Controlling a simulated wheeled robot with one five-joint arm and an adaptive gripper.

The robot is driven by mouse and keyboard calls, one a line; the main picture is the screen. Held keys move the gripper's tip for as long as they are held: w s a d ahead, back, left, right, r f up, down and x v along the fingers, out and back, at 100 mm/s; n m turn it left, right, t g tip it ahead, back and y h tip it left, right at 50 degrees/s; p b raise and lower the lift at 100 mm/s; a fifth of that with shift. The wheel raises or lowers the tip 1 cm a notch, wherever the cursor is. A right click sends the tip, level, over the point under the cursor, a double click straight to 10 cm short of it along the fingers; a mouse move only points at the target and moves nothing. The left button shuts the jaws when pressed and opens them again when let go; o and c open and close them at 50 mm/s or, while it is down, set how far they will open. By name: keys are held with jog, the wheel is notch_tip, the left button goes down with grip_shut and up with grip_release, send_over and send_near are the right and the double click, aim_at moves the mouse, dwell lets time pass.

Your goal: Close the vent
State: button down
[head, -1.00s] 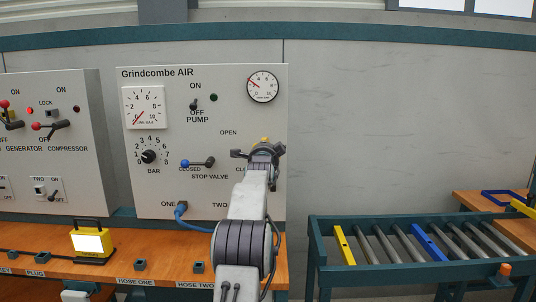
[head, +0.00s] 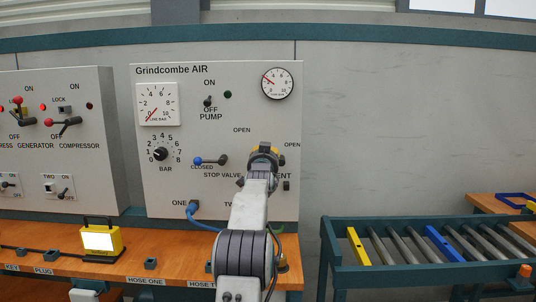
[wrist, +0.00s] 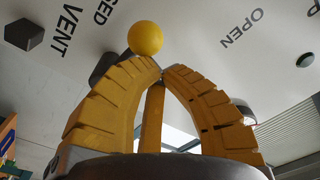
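The vent valve is on the right of the grey Grindcombe AIR panel (head: 220,100). In the head view my gripper (head: 264,152) hides most of the vent lever and part of its label. In the wrist view a round yellow knob (wrist: 145,38) shows just beyond the fingertips, between the CLOSED VENT lettering on the left and OPEN on the right. My gripper (wrist: 161,74) has its two yellow ribbed fingers curved together, tips almost meeting, with nothing seen between the tips. The knob is outside them; whether a finger touches it I cannot tell.
The blue-knobbed stop valve lever (head: 211,161) points left at CLOSED, close to my gripper's left. A blue hose (head: 192,210) hangs below it. A work lamp (head: 100,238) stands on the wooden bench. A roller conveyor (head: 420,245) stands at right. The wall right of the panel is clear.

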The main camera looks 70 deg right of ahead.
jog(key=shift+w+a+f+b, duration=0.1)
jog(key=shift+w+f+b, duration=0.2)
jog(key=shift+f, duration=0.2)
dwell(0.4)
jog(key=s+a+r+b, duration=0.2)
jog(key=s+a, duration=0.3)
jog(key=a, duration=0.5)
jog(key=shift+r+b, duration=0.35)
jog(key=shift+r, duration=0.05)
jog(key=shift+s, duration=0.1)
dwell(0.8)
